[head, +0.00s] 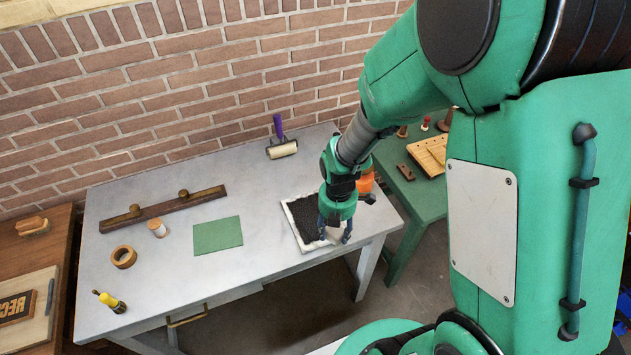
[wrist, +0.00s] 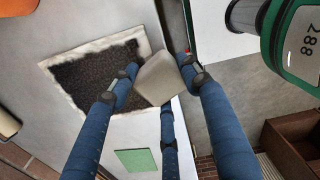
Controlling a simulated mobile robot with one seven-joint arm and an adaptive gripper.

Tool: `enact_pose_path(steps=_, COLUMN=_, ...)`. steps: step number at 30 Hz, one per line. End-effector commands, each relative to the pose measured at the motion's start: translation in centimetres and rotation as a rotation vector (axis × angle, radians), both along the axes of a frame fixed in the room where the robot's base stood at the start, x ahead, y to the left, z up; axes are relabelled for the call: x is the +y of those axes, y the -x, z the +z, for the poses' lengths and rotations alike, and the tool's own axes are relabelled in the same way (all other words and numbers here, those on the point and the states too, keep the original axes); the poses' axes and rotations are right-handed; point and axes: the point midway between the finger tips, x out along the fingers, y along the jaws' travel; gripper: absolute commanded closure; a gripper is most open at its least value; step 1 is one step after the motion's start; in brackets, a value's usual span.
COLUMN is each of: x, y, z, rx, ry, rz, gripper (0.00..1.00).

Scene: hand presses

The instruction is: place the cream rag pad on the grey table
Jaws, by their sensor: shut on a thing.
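The cream rag pad (wrist: 158,78) is held between the blue fingertips of my gripper (wrist: 160,80) in the wrist view. In the head view my gripper (head: 335,226) hangs low over the front right part of the grey table (head: 255,210), and a small pale part of the pad (head: 332,236) shows between the fingers. The pad overlaps the right edge of a dark slab with a white rim (head: 290,226) in both views. I cannot tell whether the pad touches the slab or the table.
A green sheet (head: 218,235), a long wooden bar (head: 160,208), a tape roll (head: 124,256), a small jar (head: 157,228), a yellow-handled tool (head: 110,302) and a purple-handled roller (head: 281,142) are on the grey table. An orange object (head: 366,182) is behind my gripper. The table's left-centre has bare room.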

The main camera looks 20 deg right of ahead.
Motion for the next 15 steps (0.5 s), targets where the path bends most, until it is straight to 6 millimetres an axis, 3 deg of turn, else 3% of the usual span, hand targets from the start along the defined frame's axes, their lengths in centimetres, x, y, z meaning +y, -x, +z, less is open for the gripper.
enact_pose_path(steps=15, x=-8.6, y=6.1, z=-0.1, rx=0.0, ry=0.0, rz=-0.319, gripper=0.78)
